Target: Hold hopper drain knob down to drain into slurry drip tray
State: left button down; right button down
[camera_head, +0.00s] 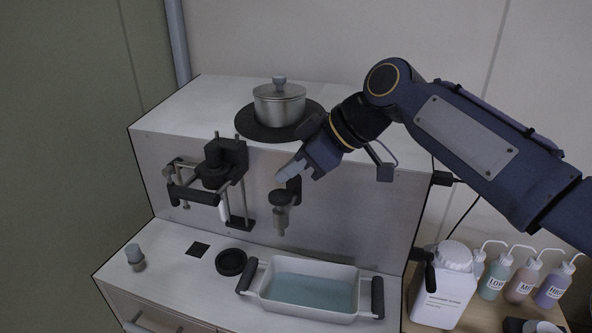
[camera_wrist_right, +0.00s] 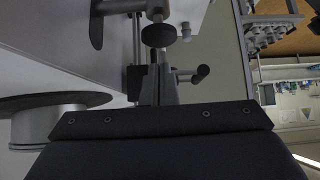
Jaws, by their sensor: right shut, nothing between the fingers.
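My right gripper (camera_head: 284,175) is shut and empty, its pale fingertips pointing down-left at the drain fitting on the analyser's front. The dark knob (camera_head: 293,187) of this fitting is right beside the fingertips; whether they touch cannot be told. Below it hang a black collar and grey spout (camera_head: 282,222). The slurry drip tray (camera_head: 263,265), white with black handles, stands under the spout and holds blue-green liquid. A lidded metal pot, seemingly the hopper (camera_head: 280,108), sits on top. In the right wrist view the fingers (camera_wrist_right: 164,68) point towards the black collar (camera_wrist_right: 158,35). My left gripper is out of view.
A black clamp-like frame (camera_head: 212,165) juts from the front panel left of the spout. A black ring (camera_head: 231,262) and a small grey-topped knob (camera_head: 134,256) are on the lower ledge. A white jug (camera_head: 443,290) and several bottles stand at the right.

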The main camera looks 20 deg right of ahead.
jog(key=v, duration=1)
jog(key=shift+r, duration=0.15)
dwell(0.4)
